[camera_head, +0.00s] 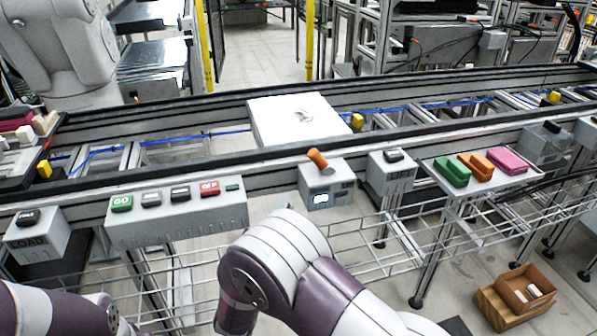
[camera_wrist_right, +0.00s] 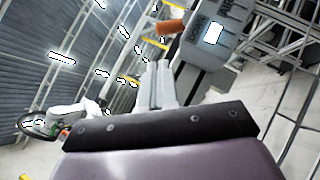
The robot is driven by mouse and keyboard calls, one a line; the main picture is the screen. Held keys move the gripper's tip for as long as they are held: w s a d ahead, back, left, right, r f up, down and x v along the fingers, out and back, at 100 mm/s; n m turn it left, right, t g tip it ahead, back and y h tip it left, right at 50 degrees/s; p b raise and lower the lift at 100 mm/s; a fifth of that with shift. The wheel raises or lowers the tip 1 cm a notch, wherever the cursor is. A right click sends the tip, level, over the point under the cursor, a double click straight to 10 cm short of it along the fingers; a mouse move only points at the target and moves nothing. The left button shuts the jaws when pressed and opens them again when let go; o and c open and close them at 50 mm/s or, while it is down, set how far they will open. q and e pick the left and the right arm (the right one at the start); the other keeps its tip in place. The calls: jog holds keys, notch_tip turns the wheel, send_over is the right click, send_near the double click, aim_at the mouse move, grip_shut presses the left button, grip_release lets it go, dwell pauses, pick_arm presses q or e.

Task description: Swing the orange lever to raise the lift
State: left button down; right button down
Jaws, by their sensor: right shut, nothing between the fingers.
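The orange lever (camera_head: 317,158) stands tilted on top of a grey control box (camera_head: 318,182) in front of the conveyor, leaning up and to the left in the head view. The lever also shows in the right wrist view (camera_wrist_right: 171,27), beyond the fingertips and to their right. My right gripper (camera_wrist_right: 158,68) is shut and empty, apart from the lever. In the head view my right arm hides it. A white flat-topped block (camera_head: 285,125) sits at the conveyor; I cannot tell whether it is the lift. My left gripper is out of view.
A button panel (camera_head: 175,222) with several buttons stands left of the lever box. A smaller grey box (camera_head: 390,172) stands to its right, then a tray (camera_head: 485,183) with green, orange and pink blocks. A wire rack (camera_head: 375,245) runs below.

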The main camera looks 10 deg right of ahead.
aim_at(318, 159)
jog(key=shift+d, duration=0.1)
jog(key=b+x, duration=0.1)
jog(key=x, duration=0.9)
